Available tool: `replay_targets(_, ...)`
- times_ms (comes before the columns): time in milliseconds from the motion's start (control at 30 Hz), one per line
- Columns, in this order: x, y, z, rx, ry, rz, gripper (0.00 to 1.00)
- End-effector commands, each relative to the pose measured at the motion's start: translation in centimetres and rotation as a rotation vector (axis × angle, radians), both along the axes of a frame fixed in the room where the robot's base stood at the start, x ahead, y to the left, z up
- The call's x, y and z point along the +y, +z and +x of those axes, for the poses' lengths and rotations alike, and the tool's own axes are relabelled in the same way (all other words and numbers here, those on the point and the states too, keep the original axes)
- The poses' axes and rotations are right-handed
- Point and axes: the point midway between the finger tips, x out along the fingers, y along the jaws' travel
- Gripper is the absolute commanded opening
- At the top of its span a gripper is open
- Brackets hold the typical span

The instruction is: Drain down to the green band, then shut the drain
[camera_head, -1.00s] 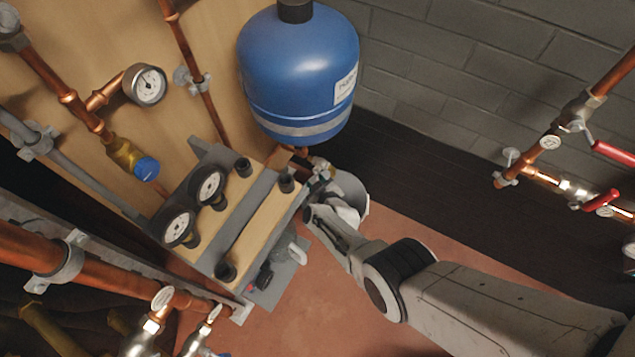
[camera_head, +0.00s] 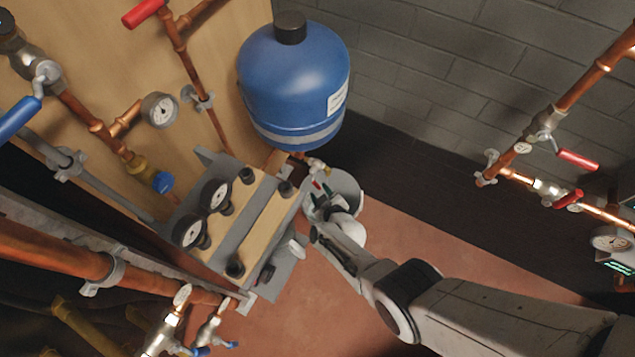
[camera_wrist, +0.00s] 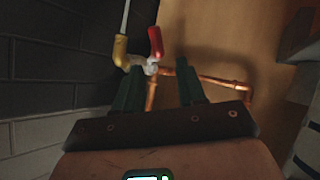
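The drain valve (camera_wrist: 140,64) shows in the wrist view, with a red lever (camera_wrist: 155,42) and a yellow outlet piece (camera_wrist: 120,50), on a copper pipe. In the head view the valve (camera_head: 317,165) is small, below the blue tank (camera_head: 293,85). My gripper (camera_wrist: 158,82) is open and empty, its two dark green fingers apart. The valve is just beyond the fingertips; I cannot tell whether they touch it. In the head view my gripper (camera_head: 320,190) is just below the valve. A pressure gauge (camera_head: 160,110) is on the left pipe; its green band is not readable.
A grey bucket (camera_head: 348,188) is partly hidden behind my gripper. A grey manifold block (camera_head: 255,225) with two dial gauges (camera_head: 191,232) stands left of my gripper. Copper pipes with red-handled valves (camera_head: 577,160) are at right. Reddish floor (camera_head: 430,240) is clear beyond my arm.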

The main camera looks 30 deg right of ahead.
Motion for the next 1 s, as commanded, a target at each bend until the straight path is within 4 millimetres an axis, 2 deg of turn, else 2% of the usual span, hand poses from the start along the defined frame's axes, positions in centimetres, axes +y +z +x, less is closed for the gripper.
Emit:
replay_targets(33, 0.1, 0.9, -0.6, 0.000, 0.002, -0.001, 0.40)
replay_targets(300, 0.2, 1.6, -2.5, 0.000, 0.001, -0.002, 0.40)
replay_targets(1000, 0.2, 1.6, -2.7, -0.001, 0.001, -0.002, 0.40)
